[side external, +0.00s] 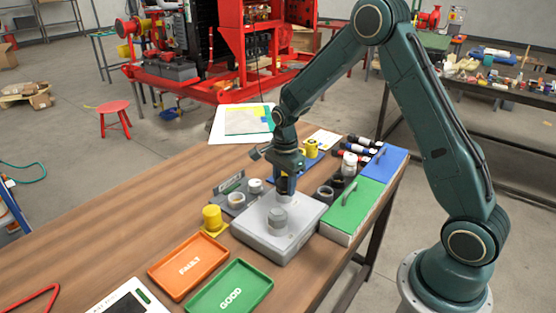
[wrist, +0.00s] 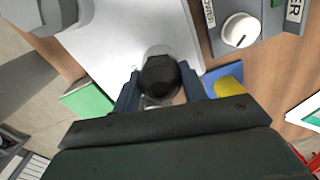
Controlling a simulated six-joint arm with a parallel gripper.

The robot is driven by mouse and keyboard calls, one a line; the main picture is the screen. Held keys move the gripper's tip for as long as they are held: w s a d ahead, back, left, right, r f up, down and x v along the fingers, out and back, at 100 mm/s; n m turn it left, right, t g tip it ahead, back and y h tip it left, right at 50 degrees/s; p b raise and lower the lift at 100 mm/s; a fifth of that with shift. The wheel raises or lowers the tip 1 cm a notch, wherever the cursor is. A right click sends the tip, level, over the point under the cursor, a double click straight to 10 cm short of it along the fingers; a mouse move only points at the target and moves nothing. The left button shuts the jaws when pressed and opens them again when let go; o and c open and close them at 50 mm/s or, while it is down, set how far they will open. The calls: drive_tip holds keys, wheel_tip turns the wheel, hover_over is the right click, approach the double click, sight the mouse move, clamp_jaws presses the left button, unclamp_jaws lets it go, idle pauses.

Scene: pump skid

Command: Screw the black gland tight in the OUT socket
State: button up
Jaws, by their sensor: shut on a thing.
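The black gland (wrist: 160,77) sits between the two fingertips of my gripper (wrist: 157,88) in the wrist view, and the jaws are shut on it. A pale grey rounded edge shows just past the gland, at the edge of the grey box (wrist: 120,35). In the side view my gripper (side external: 285,188) points down at the far part of the grey box (side external: 258,232), behind a grey round cap (side external: 278,218). The gland is hard to make out there. The OUT socket's mouth and its label are hidden, so I cannot tell how deep the gland sits.
A green case (side external: 345,207) is close on the right. An orange tray (side external: 188,266), a green tray (side external: 230,288) and a yellow cylinder (side external: 212,217) are at the front left.

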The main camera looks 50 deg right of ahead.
drive_tip(key=shift+m, duration=2.3)
drive_tip(key=o, duration=1)
drive_tip(key=shift+o, duration=0.2)
drive_tip(key=shift+n, duration=2.3)
